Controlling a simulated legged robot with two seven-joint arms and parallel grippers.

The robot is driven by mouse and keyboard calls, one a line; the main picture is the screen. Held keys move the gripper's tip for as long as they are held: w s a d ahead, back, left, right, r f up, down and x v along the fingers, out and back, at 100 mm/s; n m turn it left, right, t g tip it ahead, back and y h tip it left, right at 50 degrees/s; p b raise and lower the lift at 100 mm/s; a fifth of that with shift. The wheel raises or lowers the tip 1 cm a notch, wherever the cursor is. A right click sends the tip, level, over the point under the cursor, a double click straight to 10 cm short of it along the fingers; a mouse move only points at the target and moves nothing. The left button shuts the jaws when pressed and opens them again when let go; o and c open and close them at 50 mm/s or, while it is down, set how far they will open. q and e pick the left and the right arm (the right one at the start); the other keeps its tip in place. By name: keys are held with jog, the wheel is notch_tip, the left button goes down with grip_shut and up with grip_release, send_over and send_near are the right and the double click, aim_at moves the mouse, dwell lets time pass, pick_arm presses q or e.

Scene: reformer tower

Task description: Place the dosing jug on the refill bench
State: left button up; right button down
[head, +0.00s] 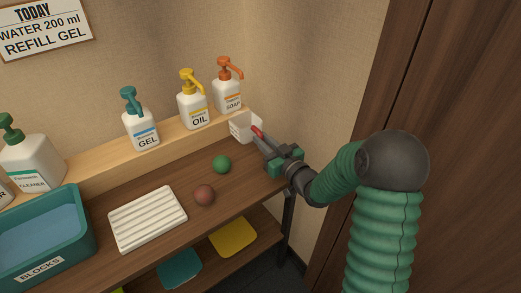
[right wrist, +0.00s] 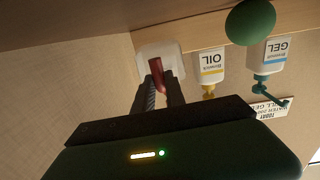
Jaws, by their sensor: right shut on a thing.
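The dosing jug (head: 240,126) is a small whitish vessel with a red handle, at the right end of the wooden refill bench (head: 235,190), in front of the raised ledge. My right gripper (head: 262,137) comes in from the right and is shut on the jug's red handle. In the right wrist view the jug (right wrist: 157,50) shows beyond the gripper's fingers (right wrist: 158,88), with the red handle between them. I cannot tell whether the jug's base touches the bench. My left gripper is not in view.
Pump bottles of gel (head: 142,128), oil (head: 191,105) and soap (head: 227,92) stand on the ledge (head: 165,135). A wooden door (head: 455,110) is at right.

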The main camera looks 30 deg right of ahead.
jog(key=f, duration=0.1)
jog(key=f+b, duration=0.1)
jog(key=f, duration=0.1)
jog(key=shift+d+f, duration=0.3)
jog(key=shift+d, duration=0.25)
jog(key=c, duration=1.7)
grip_release()
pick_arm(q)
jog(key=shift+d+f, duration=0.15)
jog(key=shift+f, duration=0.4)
pick_arm(e)
jog(key=o, duration=0.3)
jog(key=shift+a+r, duration=0.15)
jog(key=shift+a, duration=0.2)
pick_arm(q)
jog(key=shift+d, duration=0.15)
pick_arm(e)
jog(key=shift+s+d, duration=0.1)
jog(key=shift+d, duration=0.05)
